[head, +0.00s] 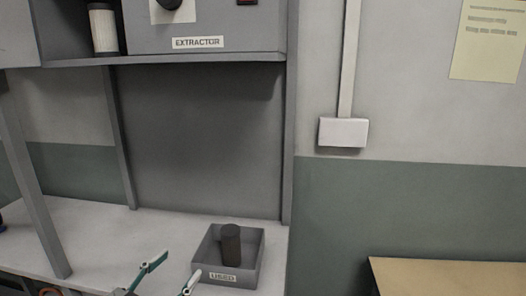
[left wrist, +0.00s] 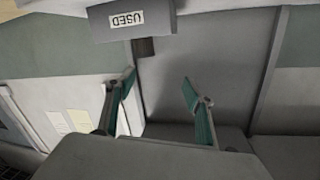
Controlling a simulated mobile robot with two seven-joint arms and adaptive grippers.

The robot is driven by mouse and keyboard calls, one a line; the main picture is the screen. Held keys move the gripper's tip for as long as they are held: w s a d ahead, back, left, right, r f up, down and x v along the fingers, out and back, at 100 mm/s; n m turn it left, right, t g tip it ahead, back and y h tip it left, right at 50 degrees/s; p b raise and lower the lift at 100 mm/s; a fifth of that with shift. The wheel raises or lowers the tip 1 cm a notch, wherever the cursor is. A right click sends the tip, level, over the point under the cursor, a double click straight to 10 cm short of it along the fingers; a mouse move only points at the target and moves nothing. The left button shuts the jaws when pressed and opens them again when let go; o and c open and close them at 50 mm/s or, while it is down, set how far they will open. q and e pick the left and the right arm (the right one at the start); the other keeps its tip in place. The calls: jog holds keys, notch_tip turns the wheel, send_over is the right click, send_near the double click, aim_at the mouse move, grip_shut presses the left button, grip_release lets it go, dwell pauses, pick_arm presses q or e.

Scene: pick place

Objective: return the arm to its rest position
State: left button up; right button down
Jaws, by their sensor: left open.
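My left gripper (head: 174,271) is at the bottom of the head view, with two teal-padded fingers spread apart and nothing between them. It is in front of and to the left of the grey tray labelled USED (head: 256,262). A dark cylinder (head: 231,245) stands upright inside the tray. In the left wrist view, which is upside down, the open fingers (left wrist: 158,82) are empty. The tray (left wrist: 105,25) shows at the top there, with a bit of the cylinder (left wrist: 145,48) past its rim. The fingers look apart from both. My right gripper is not in view.
The tray stands on a pale bench top (head: 88,232) near its right end. A grey post (head: 32,190) rises at the left. A shelf (head: 170,59) with the EXTRACTOR box (head: 215,22) hangs above. A wooden table top (head: 450,278) is at the lower right.

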pick_arm(q)
jog(key=s+a+f+g+y, duration=0.2)
jog(key=s+a+f+y, duration=0.15)
jog(key=f, duration=0.35)
jog(key=s+a+f+g+y, duration=0.2)
jog(key=s+a+f, duration=0.15)
jog(key=f, duration=0.35)
jog(key=s+a+f+g+y, duration=0.5)
jog(key=s+a+f, duration=0.3)
jog(key=s+a, duration=0.3)
jog(key=w+d+f+n+t+h, duration=0.2)
jog(key=d+f+h, duration=0.5)
jog(key=d+f, duration=0.6)
jog(key=d+t, duration=0.1)
jog(key=d, duration=0.2)
jog(key=shift+d+f+n+t+h, duration=0.35)
jog(key=shift+f+n+t, duration=0.05)
jog(key=shift+w, duration=0.1)
jog(key=c, duration=0.7)
